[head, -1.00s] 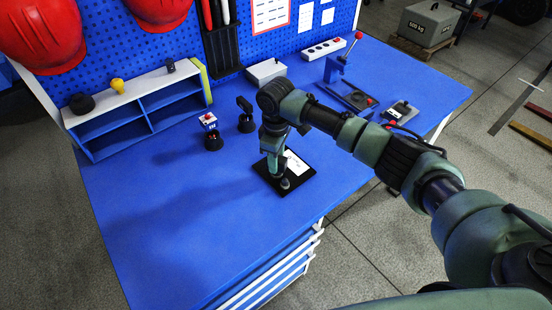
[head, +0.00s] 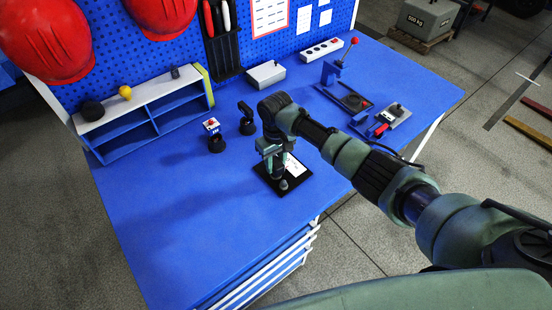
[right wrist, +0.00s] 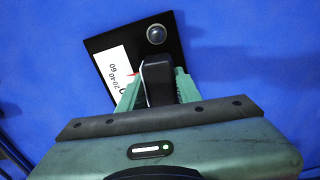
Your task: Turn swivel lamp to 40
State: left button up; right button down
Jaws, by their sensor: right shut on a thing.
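The swivel lamp stands on a black base plate (head: 262,170) near the front of the blue bench. The plate carries a white scale card (right wrist: 112,70) with numbers including 20, 40 and 60, and a round silver knob (right wrist: 156,34). My right gripper (head: 273,160) reaches down over the plate. In the right wrist view its green fingers (right wrist: 156,88) are shut on the dark lamp head (right wrist: 157,72). A small red pointer tip (right wrist: 133,74) shows beside the numbers; I cannot tell its exact reading. The fingers hide part of the card. My left gripper is out of view.
Two small black-based fixtures (head: 247,125) (head: 216,143) stand behind and left of the lamp. A shelf unit (head: 150,115), a white box (head: 266,75), a red-knobbed lever fixture (head: 340,75) and another fixture (head: 390,118) are farther back. The bench's front left is clear.

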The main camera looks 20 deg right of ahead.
aim_at(274, 161)
jog(key=shift+a+m, duration=0.15)
jog(key=shift+m, duration=0.15)
jog(key=c, duration=1)
grip_release()
jog(key=shift+c, duration=0.2)
jog(key=shift+r+b, duration=0.45)
jog(key=shift+r, duration=3.55)
jog(key=shift+f, duration=0.1)
